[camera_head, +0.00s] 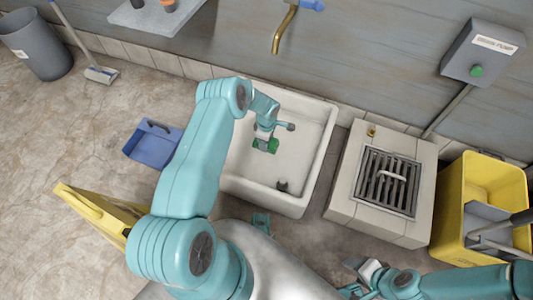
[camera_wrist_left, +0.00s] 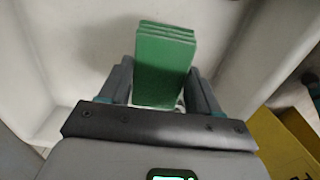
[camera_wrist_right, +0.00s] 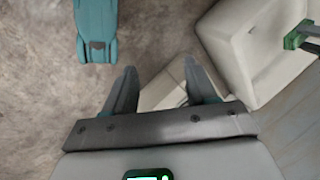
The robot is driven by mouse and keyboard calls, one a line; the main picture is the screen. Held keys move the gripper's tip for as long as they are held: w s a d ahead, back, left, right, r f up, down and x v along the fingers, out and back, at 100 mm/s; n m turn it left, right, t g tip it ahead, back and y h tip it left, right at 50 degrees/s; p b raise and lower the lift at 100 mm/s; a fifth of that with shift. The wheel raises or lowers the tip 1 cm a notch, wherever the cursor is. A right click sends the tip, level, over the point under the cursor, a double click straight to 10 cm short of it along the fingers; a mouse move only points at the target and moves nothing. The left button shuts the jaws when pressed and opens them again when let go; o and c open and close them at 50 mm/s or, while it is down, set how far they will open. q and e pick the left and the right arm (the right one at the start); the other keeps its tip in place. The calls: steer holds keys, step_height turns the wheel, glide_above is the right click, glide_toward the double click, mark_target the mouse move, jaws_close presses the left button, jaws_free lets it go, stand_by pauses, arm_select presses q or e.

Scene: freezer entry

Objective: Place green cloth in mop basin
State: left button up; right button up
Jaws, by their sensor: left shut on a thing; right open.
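The green cloth (camera_head: 272,146) is a small folded block in the head view. My left gripper (camera_head: 264,137) is shut on it, inside the outline of the white mop basin (camera_head: 310,198). I cannot tell whether the cloth touches the basin floor. In the left wrist view the cloth (camera_wrist_left: 165,70) sits between both fingers, with the pale basin behind it. The right wrist view shows the cloth (camera_wrist_right: 294,40) at the right, over the basin (camera_wrist_right: 228,45). My right gripper (camera_head: 352,277) is open and empty, low in front of the basin.
A grated drain block (camera_head: 345,190) and a yellow mop bucket (camera_head: 450,212) stand to the right. A blue dustpan (camera_head: 150,145) and a yellow sign (camera_head: 100,212) are left of the basin. A brass tap (camera_head: 284,30) is above it. A dark plug (camera_head: 282,185) lies in the basin.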

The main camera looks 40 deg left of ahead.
arm_select(q)
step_height(320, 180, down, 5)
steer(key=shift+r+b, duration=0.2)
steer(key=shift+b, duration=0.45)
step_height(320, 180, down, 4)
steer(key=shift+f+b, duration=0.2)
steer(key=shift+b, duration=0.95)
steer(key=shift+r, duration=0.1)
arm_select(e)
steer(key=f, duration=0.2)
steer(key=w+f, duration=0.1)
steer(key=shift+d+f, duration=0.35)
steer(key=shift+d, duration=0.05)
arm_select(q)
steer(key=shift+f+b, duration=0.6)
arm_select(e)
steer(key=shift+w+d+f+t, duration=0.1)
steer(key=shift+w+f+t, duration=0.35)
steer(key=shift+f, duration=0.3)
arm_select(q)
steer(key=o, duration=1.2)
arm_select(e)
steer(key=shift+r, duration=0.1)
